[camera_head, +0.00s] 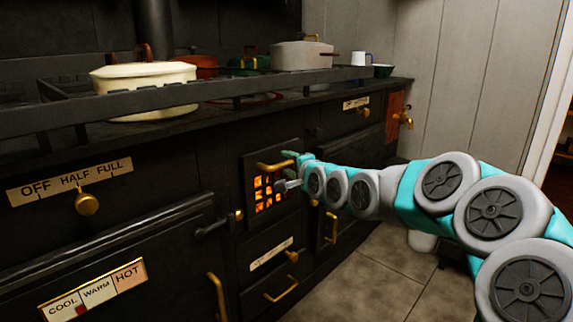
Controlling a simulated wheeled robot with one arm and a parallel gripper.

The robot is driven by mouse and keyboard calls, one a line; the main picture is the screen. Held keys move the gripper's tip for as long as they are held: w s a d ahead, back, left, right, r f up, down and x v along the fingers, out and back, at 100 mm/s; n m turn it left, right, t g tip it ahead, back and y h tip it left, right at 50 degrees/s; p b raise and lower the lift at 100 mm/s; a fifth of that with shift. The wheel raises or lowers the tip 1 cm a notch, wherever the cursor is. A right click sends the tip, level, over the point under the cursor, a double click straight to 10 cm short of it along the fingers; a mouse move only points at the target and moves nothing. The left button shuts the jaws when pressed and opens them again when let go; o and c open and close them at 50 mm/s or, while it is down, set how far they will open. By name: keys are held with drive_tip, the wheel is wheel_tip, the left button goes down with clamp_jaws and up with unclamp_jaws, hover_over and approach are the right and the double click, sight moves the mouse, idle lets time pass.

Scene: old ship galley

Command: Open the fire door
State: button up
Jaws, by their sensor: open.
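The fire door (258,209) is a small dark door in the black stove front, with a grid of openings that glow orange. It looks shut. A brass handle bar (270,166) runs across its upper part. My gripper (285,170) is at the right side of this door, in front of it. Its fingers are open, one near the right end of the handle and one lower, by the grate. I cannot tell whether a finger touches the handle. My arm reaches in from the right and hides the stove front behind it.
A cream pot (143,87) and a grey pot (301,55) stand on the stove top behind a dark rail (180,96). A brass knob (86,204) and a lower drawer handle (281,290) stick out.

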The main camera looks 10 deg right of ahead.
drive_tip(key=shift+x, duration=0.85)
clamp_jaws()
idle(0.9)
